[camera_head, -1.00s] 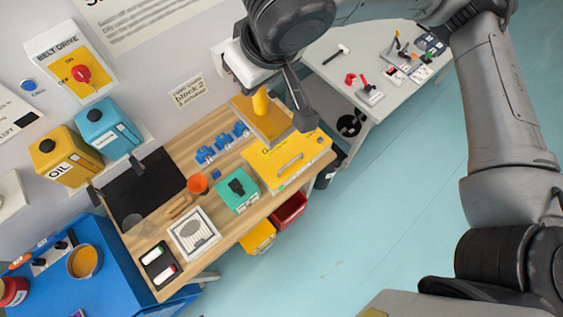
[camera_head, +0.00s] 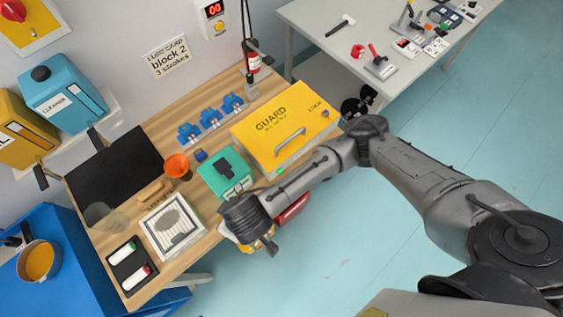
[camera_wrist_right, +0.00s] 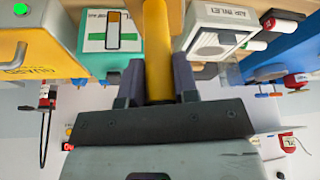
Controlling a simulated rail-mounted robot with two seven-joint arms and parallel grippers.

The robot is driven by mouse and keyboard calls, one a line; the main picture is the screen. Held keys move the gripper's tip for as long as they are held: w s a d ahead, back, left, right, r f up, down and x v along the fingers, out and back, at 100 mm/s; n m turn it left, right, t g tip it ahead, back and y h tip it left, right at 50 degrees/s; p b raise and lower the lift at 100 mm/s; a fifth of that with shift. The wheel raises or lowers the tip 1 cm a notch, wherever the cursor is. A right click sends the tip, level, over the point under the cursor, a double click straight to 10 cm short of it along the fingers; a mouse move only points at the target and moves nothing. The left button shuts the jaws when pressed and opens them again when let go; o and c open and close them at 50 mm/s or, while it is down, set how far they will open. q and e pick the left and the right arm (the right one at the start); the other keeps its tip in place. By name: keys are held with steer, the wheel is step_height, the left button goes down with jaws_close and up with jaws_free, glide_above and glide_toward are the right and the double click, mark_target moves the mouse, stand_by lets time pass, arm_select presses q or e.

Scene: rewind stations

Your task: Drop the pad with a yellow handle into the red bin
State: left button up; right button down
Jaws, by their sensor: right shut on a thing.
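My right gripper (camera_wrist_right: 157,80) is shut on the yellow handle (camera_wrist_right: 157,35) of the pad, which stands between the two fingers in the wrist view. The pad itself cannot be made out there. In the head view my right wrist is in front of the bench's front edge, and its fingers and the pad are hidden or too unclear to tell. The red bin (camera_head: 293,208) hangs under the bench's front edge, just right of my wrist and partly covered by my arm. My left gripper is not in view.
The yellow guard box (camera_head: 285,130), green box (camera_head: 226,173) and vented intake unit (camera_head: 172,226) stand on the wooden bench (camera_head: 205,242). Blue clamps (camera_head: 210,119) and an orange cup (camera_head: 177,166) are behind. The floor (camera_head: 400,255) in front is clear.

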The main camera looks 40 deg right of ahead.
steer(key=s+a+f+b, duration=0.2)
steer(key=s+f+b, duration=0.25)
steer(key=f, duration=0.55)
steer(key=s+a+f+b, duration=0.25)
steer(key=f+b, duration=0.25)
steer(key=f, duration=0.5)
steer(key=w+d+f+m+h+b, duration=0.1)
steer(key=w+d+f+b, duration=0.25)
steer(key=f, duration=0.25)
steer(key=w+d+f+m+b, duration=0.2)
steer(key=f+b, duration=0.2)
steer(key=f, duration=0.3)
steer(key=w+d+f+m+h+b, duration=0.1)
steer(key=w+d+f+b, duration=0.1)
steer(key=d+f+b, duration=0.3)
steer(key=w+d+f+m+h+b, duration=0.1)
steer(key=w+d+f+m+b, duration=0.1)
steer(key=w+d+f+b, duration=0.45)
steer(key=w+d+f+m+b, duration=0.2)
steer(key=w+d+f, duration=0.2)
steer(key=d, duration=0.5)
steer(key=w+d+f+m+h+b, duration=0.1)
steer(key=w+d+f+m+b, duration=0.1)
steer(key=w+d+f+b, duration=0.4)
step_height(320, 180, down, 6)
steer(key=s+d+b, duration=0.1)
steer(key=b, duration=0.5)
steer(key=shift+s+d+r, duration=0.15)
steer(key=shift+s+d, duration=0.05)
steer(key=shift+d, duration=0.05)
